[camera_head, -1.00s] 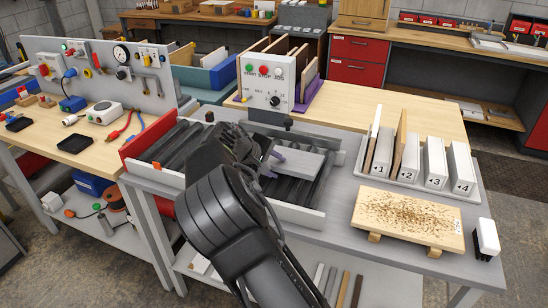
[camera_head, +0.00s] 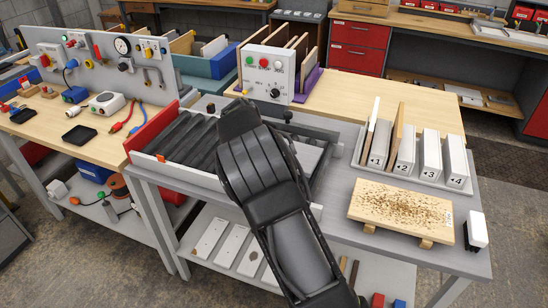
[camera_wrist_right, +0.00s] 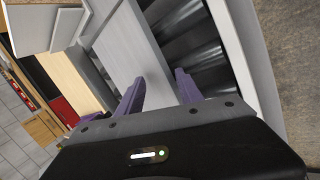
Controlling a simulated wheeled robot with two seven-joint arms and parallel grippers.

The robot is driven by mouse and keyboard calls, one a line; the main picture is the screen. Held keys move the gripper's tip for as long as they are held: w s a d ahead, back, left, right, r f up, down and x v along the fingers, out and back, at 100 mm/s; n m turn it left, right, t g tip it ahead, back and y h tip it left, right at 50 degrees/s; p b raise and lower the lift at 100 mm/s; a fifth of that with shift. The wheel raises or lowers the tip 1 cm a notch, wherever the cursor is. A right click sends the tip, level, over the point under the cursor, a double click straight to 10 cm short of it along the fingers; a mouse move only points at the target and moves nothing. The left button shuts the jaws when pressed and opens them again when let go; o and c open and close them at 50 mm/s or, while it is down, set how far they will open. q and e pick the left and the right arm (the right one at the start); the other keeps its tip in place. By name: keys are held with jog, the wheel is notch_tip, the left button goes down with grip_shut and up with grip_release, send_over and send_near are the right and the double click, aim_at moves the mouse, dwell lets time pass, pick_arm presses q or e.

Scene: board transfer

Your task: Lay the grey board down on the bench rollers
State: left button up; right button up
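The grey board (camera_wrist_right: 120,48) shows in the right wrist view as a pale flat panel, and it appears to lie flat over the dark bench rollers (camera_wrist_right: 188,28). In the head view my right arm covers much of the board; the rollers (camera_head: 190,138) show clearly to the left. My right gripper (camera_wrist_right: 160,90) has its two purple fingers spread apart at the board's near end. One finger overlaps the board and the other is over the rollers. Nothing is clearly clamped between them. The fingers are hidden in the head view. My left gripper is not in view.
A control box (camera_head: 266,74) stands behind the rollers. To the right are a rack of numbered white blocks (camera_head: 430,155), a speckled wooden board (camera_head: 400,208) and a white-and-black block (camera_head: 476,232). A side bench (camera_head: 60,130) stands at left.

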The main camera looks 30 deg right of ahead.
jog(key=shift+s+a+r+p, duration=0.2)
jog(key=shift+a+r, duration=0.15)
jog(key=shift+a, duration=0.35)
jog(key=shift+s+a+r+p, duration=0.1)
jog(key=shift+a+r+p, duration=0.2)
jog(key=shift+a, duration=0.4)
jog(key=shift+o, duration=0.2)
jog(key=o, duration=0.5)
jog(key=r+p, duration=0.1)
jog(key=r, duration=0.1)
jog(key=a+r, duration=0.1)
jog(key=r, duration=0.2)
jog(key=r+p, duration=0.1)
jog(key=r, duration=0.1)
jog(key=shift+s+a+r+p, duration=0.15)
jog(key=shift+a+r+p, duration=0.1)
jog(key=shift+r+p, duration=0.05)
